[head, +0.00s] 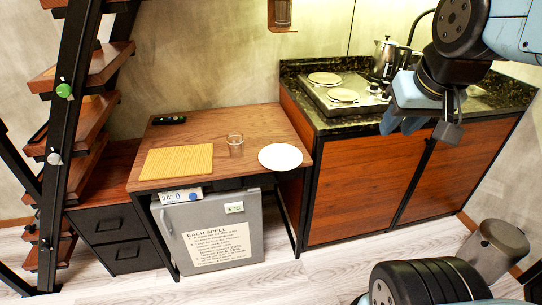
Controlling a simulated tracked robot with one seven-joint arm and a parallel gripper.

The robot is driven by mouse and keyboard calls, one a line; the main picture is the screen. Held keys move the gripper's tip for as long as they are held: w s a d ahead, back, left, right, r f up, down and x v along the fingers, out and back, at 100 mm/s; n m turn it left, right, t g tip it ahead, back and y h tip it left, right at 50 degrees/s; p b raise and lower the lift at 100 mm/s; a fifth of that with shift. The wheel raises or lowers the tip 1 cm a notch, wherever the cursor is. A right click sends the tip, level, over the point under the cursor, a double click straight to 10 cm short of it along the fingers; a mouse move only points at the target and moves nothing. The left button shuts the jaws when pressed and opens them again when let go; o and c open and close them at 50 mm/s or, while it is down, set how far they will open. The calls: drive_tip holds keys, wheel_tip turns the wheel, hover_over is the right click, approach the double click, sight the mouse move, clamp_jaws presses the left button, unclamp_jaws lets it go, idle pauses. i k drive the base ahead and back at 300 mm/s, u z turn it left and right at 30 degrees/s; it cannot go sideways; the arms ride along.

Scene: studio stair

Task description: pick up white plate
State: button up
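The white plate (280,157) lies flat near the right end of a wooden table (222,125), close to its front right corner. It is in full view with nothing on it. My gripper (423,130) is in the upper right of the head view, in front of the kitchen counter and well to the right of the plate. Its two fingers point down and look spread apart. I see nothing held between them.
A clear glass (236,145) stands just left of the plate. A yellow mat (177,161) and a dark remote (169,120) lie farther left. The counter (300,68) with a hob (345,92) and a metal pot (385,56) rises right of the table. A bin (495,250) stands lower right.

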sight(280, 157)
drive_tip(key=z, duration=0.1)
drive_tip(key=i, duration=0.15)
drive_tip(key=u, duration=2.55)
drive_tip(key=k, duration=1.05)
drive_tip(key=z, duration=1.3)
drive_tip(key=i, duration=0.5)
drive_tip(key=z, duration=0.15)
